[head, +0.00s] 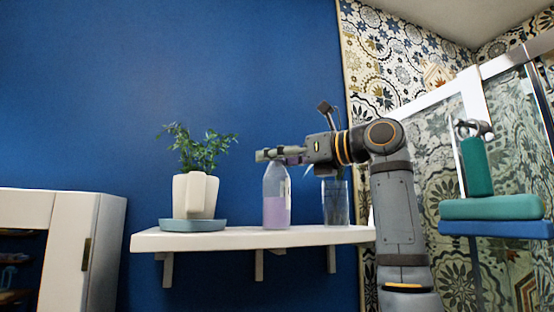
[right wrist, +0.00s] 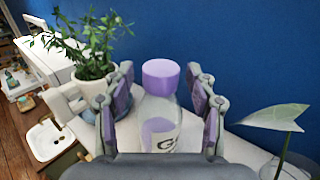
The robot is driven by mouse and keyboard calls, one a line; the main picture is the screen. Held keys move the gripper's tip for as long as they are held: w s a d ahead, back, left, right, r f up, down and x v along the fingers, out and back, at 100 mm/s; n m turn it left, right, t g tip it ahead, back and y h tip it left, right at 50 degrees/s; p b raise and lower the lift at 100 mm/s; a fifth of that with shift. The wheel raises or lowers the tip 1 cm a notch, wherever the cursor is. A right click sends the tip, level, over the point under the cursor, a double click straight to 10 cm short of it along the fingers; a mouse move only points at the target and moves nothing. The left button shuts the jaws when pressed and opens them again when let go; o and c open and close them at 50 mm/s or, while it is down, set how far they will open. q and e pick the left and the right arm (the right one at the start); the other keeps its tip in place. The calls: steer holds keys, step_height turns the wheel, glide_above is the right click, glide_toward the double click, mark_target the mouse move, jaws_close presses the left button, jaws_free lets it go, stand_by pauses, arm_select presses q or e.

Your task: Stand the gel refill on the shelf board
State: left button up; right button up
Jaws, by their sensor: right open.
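The gel refill (head: 276,203) is a clear bottle with pale purple liquid and a purple cap. It stands upright on the white shelf board (head: 170,241), between a potted plant and a glass. My right gripper (head: 268,154) is at the top of the bottle and hides the cap in the head view. In the right wrist view the gel refill (right wrist: 160,124) is between the two fingers of my right gripper (right wrist: 160,76). The fingers are spread, with gaps to the cap on both sides. My left gripper is not in view.
A plant in a white pot (head: 195,195) sits on a blue tray (head: 192,225) left of the bottle. A glass (head: 336,206) holding a leaf (right wrist: 276,117) stands to the right. The blue wall (head: 230,70) is behind. A white cabinet (head: 95,245) stands at the far left.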

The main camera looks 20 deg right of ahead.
stand_by(0.3)
steer(key=b+v, duration=0.4)
steer(key=v, duration=0.4)
steer(key=shift+b, duration=0.3)
stand_by(1.0)
stand_by(0.3)
